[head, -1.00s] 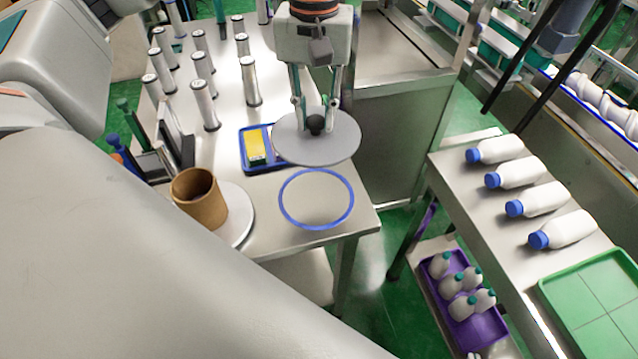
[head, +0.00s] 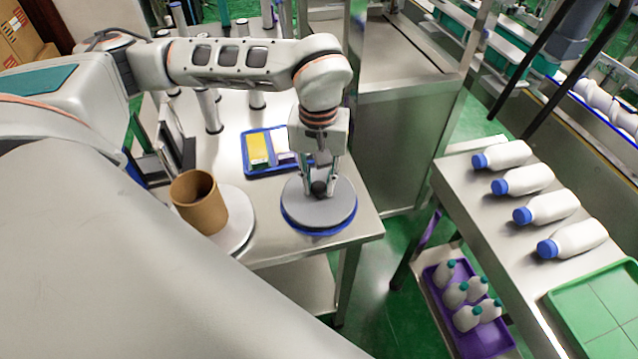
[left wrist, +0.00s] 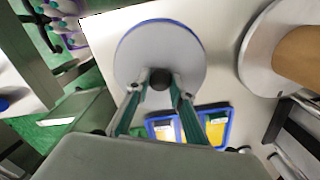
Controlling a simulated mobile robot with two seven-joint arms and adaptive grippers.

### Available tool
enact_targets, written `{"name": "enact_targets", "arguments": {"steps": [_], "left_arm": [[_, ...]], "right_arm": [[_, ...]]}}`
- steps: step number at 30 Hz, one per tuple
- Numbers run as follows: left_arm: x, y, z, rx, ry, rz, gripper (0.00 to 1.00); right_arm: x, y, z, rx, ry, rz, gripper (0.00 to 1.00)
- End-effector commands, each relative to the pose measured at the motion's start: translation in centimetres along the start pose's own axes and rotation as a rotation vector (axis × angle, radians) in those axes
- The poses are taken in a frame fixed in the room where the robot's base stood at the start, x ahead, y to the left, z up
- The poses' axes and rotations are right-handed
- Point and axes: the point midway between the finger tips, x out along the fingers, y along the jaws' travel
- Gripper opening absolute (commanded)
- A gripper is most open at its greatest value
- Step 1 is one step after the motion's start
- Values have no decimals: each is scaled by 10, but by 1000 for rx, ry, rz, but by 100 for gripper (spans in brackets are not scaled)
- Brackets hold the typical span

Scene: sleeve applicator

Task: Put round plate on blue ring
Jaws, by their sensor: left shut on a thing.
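The round grey plate (head: 335,212) lies flat over the blue ring (head: 319,233) near the front corner of the steel table. The ring shows as a blue band along the plate's left and front edge; the rest is hidden under the plate. I cannot tell whether they touch. My left gripper (head: 319,188) points down and is shut on the plate's black knob at its centre. In the left wrist view the plate (left wrist: 185,60) fills the upper middle, with a thin blue arc of the ring (left wrist: 150,21) at its far edge. My right gripper is not in view.
A brown cup (head: 201,208) stands on a round white disc (head: 240,232) left of the plate. A blue tray (head: 251,171) with yellow and white items lies just behind. The table's front edge is close. White bottles (head: 552,209) lie on the right-hand bench.

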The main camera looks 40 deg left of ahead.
Motion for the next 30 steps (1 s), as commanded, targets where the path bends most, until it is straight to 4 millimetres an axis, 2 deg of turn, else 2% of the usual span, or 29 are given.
{"name": "enact_targets", "arguments": {"steps": [2, 13, 14, 15, 26, 30], "left_arm": [[8, 0, 0, 0, -1, 0, 0], [12, 0, 0, -1, 1, 0, 0], [12, 0, 0, -1, 1, 0, 28], [11, 0, 0, -1, 1, 0, 38], [10, 0, 0, -1, 1, 0, 39], [-1, 1, -1, 0, 4, 2, 39]], "right_arm": [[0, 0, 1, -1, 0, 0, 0], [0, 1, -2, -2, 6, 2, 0], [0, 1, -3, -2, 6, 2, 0], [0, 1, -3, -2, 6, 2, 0], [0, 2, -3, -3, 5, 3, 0], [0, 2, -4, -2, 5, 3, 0]]}}
